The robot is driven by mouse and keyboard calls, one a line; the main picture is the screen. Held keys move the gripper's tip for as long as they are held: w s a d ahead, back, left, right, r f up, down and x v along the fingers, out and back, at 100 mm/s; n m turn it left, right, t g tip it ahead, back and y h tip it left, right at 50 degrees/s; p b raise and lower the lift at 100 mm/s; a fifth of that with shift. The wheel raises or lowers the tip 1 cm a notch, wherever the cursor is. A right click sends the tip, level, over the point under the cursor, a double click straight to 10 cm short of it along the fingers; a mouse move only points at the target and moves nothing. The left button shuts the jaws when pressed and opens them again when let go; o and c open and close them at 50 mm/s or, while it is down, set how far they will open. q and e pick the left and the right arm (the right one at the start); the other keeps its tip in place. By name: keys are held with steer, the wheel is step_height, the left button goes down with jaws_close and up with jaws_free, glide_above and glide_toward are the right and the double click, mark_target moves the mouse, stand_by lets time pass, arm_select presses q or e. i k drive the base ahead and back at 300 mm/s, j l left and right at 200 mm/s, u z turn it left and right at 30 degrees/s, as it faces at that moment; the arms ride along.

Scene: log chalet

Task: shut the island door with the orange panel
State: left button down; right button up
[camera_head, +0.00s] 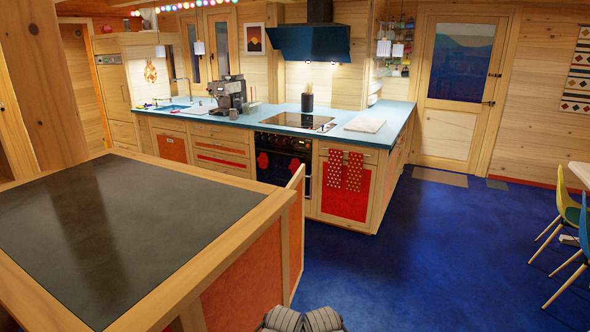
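The kitchen island (185,285) stands in the left foreground, with a dark top in a wooden frame and orange panels on its side facing right. A wood-framed door (297,225) shows at the far end of that side. It is seen nearly edge-on, its top corner standing out from the island's edge, so it looks open. How far it is swung, and most of its panel, I cannot tell from here. Neither of my grippers can be made out in the head view; only dark grey rounded parts of mine show at the bottom centre.
Blue floor (420,260) is clear to the right of the island. A counter with a blue top (265,118), oven (282,160) and red-panelled cabinet (345,185) runs behind it. Chairs (568,212) stand at the right edge. A glazed door (458,90) is at the back.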

mark_target(297, 183)
steer(key=i+l+u, duration=0.15)
steer(key=i+l, duration=0.25)
steer(key=i, duration=0.25)
steer(key=i+l, duration=0.25)
steer(key=i, duration=0.3)
steer(key=i+l+u, duration=0.1)
steer(key=i+l, duration=0.15)
steer(key=i, duration=0.25)
steer(key=i+l, duration=0.3)
steer(key=i, duration=0.25)
